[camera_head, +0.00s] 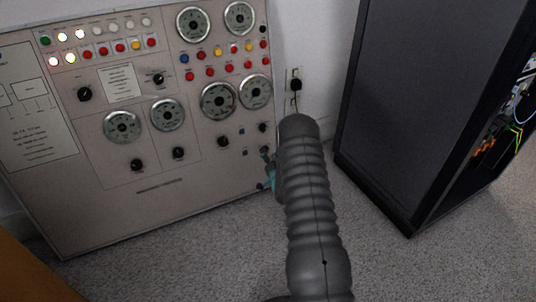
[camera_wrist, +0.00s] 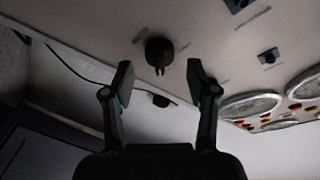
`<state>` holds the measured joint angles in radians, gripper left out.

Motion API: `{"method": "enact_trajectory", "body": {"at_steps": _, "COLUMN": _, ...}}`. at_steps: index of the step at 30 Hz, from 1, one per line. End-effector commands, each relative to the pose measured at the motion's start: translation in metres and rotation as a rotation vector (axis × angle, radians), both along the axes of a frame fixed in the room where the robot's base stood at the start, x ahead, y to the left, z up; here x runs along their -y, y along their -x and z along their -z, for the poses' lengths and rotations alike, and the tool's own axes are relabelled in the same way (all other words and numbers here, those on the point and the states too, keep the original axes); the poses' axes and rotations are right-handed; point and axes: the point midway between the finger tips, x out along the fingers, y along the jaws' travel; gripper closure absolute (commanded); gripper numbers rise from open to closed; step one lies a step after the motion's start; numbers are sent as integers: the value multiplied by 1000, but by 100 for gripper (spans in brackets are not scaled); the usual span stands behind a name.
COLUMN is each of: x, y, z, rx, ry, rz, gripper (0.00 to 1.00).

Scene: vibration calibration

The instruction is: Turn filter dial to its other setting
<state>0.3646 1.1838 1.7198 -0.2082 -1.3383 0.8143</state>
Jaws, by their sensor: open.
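A black round dial (camera_wrist: 158,50) with a raised grip bar is on the pale panel in the wrist view. Its label is too blurred to read, so I cannot confirm by name that it is the filter dial. My gripper (camera_wrist: 160,76) is open, with one finger to either side of the dial's line in the picture. The fingertips are close to the dial, but I cannot tell whether they touch it. Nothing is between the fingers. In the head view, my gripper (camera_head: 268,176) is at the panel's lower right edge, mostly hidden behind my arm.
The panel (camera_head: 110,215) carries gauges (camera_head: 122,127), lamps, buttons and several other black knobs (camera_head: 137,165). A black plug (camera_head: 295,84) sits in a wall socket right of it. A tall dark cabinet (camera_head: 420,90) stands at right. Grey carpet (camera_head: 190,250) lies clear in front.

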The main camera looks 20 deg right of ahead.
Motion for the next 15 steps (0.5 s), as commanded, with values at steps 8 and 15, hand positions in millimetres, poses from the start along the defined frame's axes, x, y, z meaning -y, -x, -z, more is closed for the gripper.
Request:
{"method": "enact_trajectory", "body": {"at_steps": 8, "x": 3, "y": -15, "z": 0, "rx": 0, "ry": -1, "rz": 0, "gripper": 42}}
{"method": "enact_trajectory", "body": {"at_steps": 15, "x": 3, "y": -16, "z": 0, "rx": -1, "ry": 0, "rz": 1, "gripper": 45}}
